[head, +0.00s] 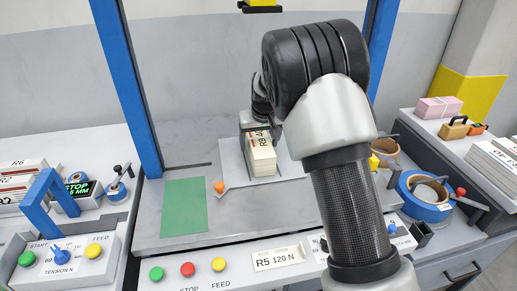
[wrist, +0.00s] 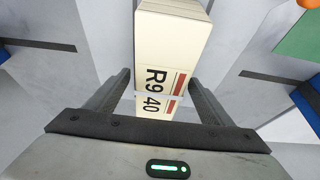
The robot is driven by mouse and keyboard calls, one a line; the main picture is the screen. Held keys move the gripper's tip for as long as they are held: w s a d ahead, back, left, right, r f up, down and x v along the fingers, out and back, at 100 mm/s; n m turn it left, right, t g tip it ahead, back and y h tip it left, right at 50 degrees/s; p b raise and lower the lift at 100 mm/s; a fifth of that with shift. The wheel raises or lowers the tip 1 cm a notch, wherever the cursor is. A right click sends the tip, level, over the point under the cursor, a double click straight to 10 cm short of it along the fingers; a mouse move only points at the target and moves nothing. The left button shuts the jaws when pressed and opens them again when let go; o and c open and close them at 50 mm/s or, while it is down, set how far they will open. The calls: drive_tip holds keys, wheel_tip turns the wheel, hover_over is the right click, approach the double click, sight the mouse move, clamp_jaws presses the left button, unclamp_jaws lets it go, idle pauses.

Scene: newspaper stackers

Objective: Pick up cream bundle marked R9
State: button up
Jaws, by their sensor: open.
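The cream bundle marked R9 (head: 262,158) lies on a pale plate in the middle of the grey worktop, below the blue frame. My gripper (wrist: 160,80) is open, with one dark finger on each side of the bundle's labelled end. A gap shows between each finger and the bundle. In the head view my arm hides part of the gripper, and contact cannot be told.
A green mat (head: 184,206) and an orange knob (head: 219,187) lie left of the bundle. Blue frame posts (head: 128,85) stand at both sides. A blue tape roll (head: 424,196) and a pink bundle (head: 439,107) are at right. Buttons (head: 187,269) line the front panel.

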drive_tip(key=shift+x, duration=1.15)
drive_tip(key=c, duration=1.7)
drive_tip(key=shift+w+r, duration=0.1)
drive_tip(key=shift+r, duration=0.05)
clamp_jaws()
drive_tip(key=shift+r, duration=0.1)
